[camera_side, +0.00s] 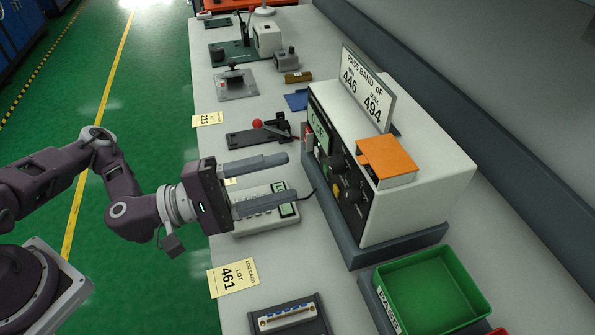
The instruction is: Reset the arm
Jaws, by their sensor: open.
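My gripper (282,179) is open, its two long grey fingers spread apart and pointing right. Nothing shows between the fingers. It hangs over the bench, above a small light-grey keypad device with a green display (286,209), and partly hides it. The arm reaches in from the left side. The height of the fingers above the device is hard to tell.
A white instrument (420,185) with knobs stands right of the fingertips, bearing a sign (366,90) and an orange box (386,158). A red-knobbed lever fixture (258,132) sits behind. A green bin (432,290) and a connector fixture (287,316) are in front.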

